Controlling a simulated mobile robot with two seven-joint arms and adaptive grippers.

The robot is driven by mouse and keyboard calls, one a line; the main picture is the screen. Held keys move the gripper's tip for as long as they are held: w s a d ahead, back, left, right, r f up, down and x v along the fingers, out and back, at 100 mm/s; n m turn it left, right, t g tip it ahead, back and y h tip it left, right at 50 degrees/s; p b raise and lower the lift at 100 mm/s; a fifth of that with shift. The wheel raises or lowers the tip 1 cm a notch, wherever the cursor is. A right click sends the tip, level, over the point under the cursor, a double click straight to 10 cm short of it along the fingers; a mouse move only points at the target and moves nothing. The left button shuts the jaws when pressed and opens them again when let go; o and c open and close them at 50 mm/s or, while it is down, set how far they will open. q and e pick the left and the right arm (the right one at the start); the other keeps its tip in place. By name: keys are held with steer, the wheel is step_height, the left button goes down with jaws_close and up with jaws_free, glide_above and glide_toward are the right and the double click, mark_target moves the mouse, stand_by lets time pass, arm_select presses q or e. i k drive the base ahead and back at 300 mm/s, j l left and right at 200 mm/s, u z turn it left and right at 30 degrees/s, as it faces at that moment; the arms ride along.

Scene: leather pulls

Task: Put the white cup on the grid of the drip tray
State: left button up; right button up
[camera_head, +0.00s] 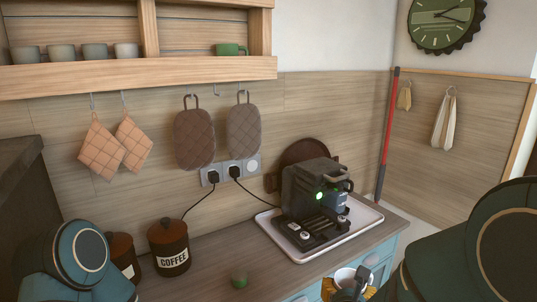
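The white cup (343,275) is at the bottom of the head view, by the front edge of the counter. Dark fingers of my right gripper (358,284) overlap it. I cannot tell whether they grip it or are only beside it. The drip tray (318,229) is the dark, low front part of the black coffee machine (304,187), with small round light pieces on it. My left arm shows at the lower left, but its gripper is out of view.
The machine stands on a white-rimmed tray (364,221). A coffee canister (169,246) and a second canister (122,252) stand at left. An orange-yellow patch shows below the cup. Cords hang behind.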

mark_target(320, 220)
steer(key=i+l+u, duration=0.2)
steer(key=u, duration=0.2)
steer(key=i+l+u, duration=0.15)
steer(key=l+u, duration=0.7)
steer(key=i+l+u, duration=0.1)
steer(key=l+u, duration=0.75)
steer(key=j, duration=0.1)
